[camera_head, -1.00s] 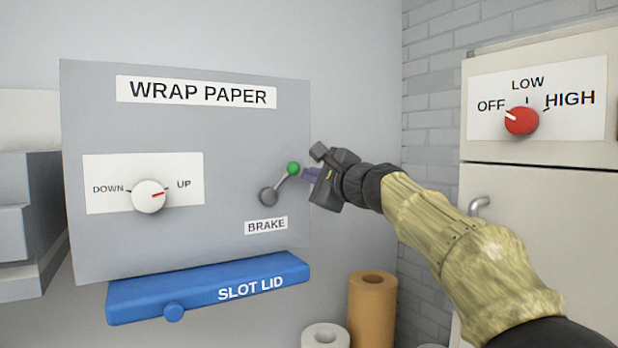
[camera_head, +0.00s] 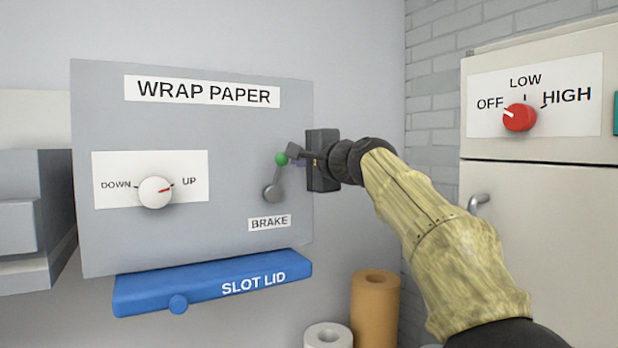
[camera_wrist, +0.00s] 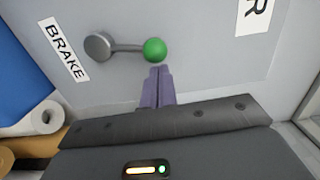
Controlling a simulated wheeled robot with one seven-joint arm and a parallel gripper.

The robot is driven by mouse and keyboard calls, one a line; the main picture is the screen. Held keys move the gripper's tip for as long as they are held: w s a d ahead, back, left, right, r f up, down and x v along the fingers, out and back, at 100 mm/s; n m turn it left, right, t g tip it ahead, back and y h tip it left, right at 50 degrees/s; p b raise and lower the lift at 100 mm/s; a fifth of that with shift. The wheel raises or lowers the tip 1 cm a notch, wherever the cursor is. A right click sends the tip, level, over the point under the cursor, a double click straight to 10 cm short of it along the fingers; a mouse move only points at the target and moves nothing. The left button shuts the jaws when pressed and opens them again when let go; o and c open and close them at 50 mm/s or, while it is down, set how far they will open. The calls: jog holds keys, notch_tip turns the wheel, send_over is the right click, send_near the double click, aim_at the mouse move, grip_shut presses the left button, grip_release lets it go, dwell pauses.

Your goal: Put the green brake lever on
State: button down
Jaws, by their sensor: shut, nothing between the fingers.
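The brake lever is a grey arm on a round pivot with a green ball knob (camera_head: 281,159), at the right side of the grey WRAP PAPER panel (camera_head: 210,235). It stands nearly upright, leaning slightly right, above the BRAKE label (camera_head: 269,223). My gripper (camera_head: 293,155) is shut and empty, just right of the knob. In the wrist view the knob (camera_wrist: 154,49) is right in front of the closed purple fingertips (camera_wrist: 158,70). They are very close to it; I cannot tell whether they touch.
A DOWN/UP dial (camera_head: 155,192) is on the panel's left. A blue SLOT LID (camera_head: 212,282) sits below. Paper rolls (camera_head: 375,310) stand underneath. A cream cabinet (camera_head: 535,230) with a red OFF/LOW/HIGH knob (camera_head: 519,117) is at right.

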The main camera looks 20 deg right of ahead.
aim_at(279, 154)
jog(key=a+n, duration=0.2)
jog(key=n, duration=0.1)
jog(key=s+a+r+n+b, duration=0.1)
jog(key=shift+a+n, duration=0.15)
jog(key=shift+n, duration=0.15)
jog(key=shift+s+a+f+n+b, duration=0.15)
jog(key=shift+a+n+b, duration=0.15)
jog(key=shift+a+n, duration=0.5)
jog(key=shift+s+a+n+b, duration=0.1)
jog(key=shift+a+n+b, duration=0.15)
jog(key=shift+a+n, duration=0.55)
jog(key=shift+s+a+f+n+b, duration=0.15)
jog(key=shift+a+n+b, duration=0.2)
jog(key=shift+n, duration=0.85)
jog(key=shift+r, duration=0.1)
